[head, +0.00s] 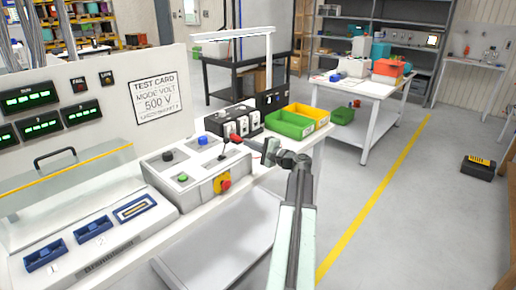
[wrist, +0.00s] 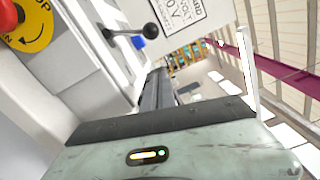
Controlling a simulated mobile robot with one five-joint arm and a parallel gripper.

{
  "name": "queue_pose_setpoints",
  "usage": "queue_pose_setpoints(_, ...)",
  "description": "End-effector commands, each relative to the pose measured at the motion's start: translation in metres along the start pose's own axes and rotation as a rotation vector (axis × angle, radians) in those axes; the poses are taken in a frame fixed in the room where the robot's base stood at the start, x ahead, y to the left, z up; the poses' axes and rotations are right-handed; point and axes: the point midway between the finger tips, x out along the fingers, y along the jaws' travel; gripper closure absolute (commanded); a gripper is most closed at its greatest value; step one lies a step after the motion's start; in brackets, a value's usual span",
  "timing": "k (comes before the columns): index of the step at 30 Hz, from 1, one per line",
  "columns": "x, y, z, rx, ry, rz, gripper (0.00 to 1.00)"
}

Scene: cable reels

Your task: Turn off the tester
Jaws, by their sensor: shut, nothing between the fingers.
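The tester is a white bench unit (head: 165,215) on the left in the head view, with lit green displays. Its control box (head: 190,178) carries a black knob, a blue button (head: 203,141), a green button (head: 182,178), a black-knobbed lever (head: 223,156) and a red-and-yellow stop button (head: 222,183). In the wrist view the lever (wrist: 122,33), blue button (wrist: 138,42) and stop button (wrist: 28,22) show at upper left. My gripper (head: 247,143) is shut and empty, right of the lever; it also shows in the wrist view (wrist: 158,75). I cannot tell whether it touches the lever.
Green (head: 290,124) and yellow (head: 309,115) bins stand behind my gripper, beside a black device (head: 234,120). A clear guard (head: 70,178) covers part of the bench at left. A white table (head: 365,88) stands farther back. The floor at right is mostly open.

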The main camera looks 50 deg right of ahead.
Motion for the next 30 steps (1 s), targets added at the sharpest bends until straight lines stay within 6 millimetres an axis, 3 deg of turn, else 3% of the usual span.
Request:
queue_pose_setpoints(4,0.029,-0.001,0.003,0.0,-0.001,0.0,1.0)
queue_pose_setpoints(6,0.029,-0.002,0.019,0.0,-0.001,0.0,1.0)
queue_pose_setpoints(12,0.034,-0.001,0.037,0.0,0.0,0.0,1.0)
queue_pose_setpoints(25,0.035,0.0,0.04,-0.002,-0.001,0.0,1.0)
queue_pose_setpoints(30,0.042,0.0,0.05,-0.031,-0.014,0.005,1.0)
